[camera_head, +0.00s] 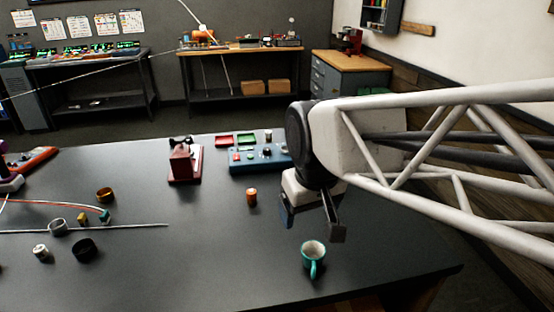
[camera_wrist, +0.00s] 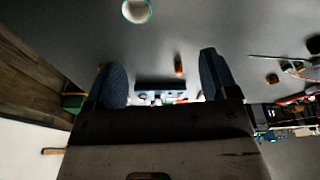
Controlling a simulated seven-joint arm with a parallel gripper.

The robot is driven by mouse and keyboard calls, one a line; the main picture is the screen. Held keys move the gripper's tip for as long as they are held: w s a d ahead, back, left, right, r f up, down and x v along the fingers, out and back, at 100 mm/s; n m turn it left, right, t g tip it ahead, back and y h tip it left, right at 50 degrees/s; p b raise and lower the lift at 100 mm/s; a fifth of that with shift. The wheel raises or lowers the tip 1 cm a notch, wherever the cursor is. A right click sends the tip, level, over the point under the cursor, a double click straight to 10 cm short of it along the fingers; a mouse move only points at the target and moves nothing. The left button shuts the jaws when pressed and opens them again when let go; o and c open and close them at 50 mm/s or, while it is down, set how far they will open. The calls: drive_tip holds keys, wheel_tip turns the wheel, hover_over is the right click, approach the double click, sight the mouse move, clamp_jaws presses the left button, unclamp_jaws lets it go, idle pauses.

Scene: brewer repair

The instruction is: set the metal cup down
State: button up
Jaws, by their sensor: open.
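My gripper (camera_head: 312,222) is open and hangs above the dark table, with nothing between its fingers. In the wrist view both fingers (camera_wrist: 161,80) are spread wide apart. A teal cup with a handle and a pale inside (camera_head: 312,258) stands upright on the table near its front edge, just below my gripper in the head view. It also shows at the top of the wrist view (camera_wrist: 136,10), apart from the fingers. I cannot tell for certain which one is the metal cup.
An orange-brown cylinder (camera_head: 251,197) stands left of my gripper. A blue control box (camera_head: 258,160) and a dark red device (camera_head: 184,165) stand behind. Several small parts, including a black ring (camera_head: 84,250), lie at the left. The table's middle front (camera_head: 205,270) is clear.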

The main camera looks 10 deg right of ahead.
drive_tip(key=s+d+f+m, duration=0.2)
drive_tip(key=s+d+f, duration=0.1)
drive_tip(key=s, duration=0.3)
drive_tip(key=shift+s+d, duration=0.3)
drive_tip(key=shift+d, duration=0.45)
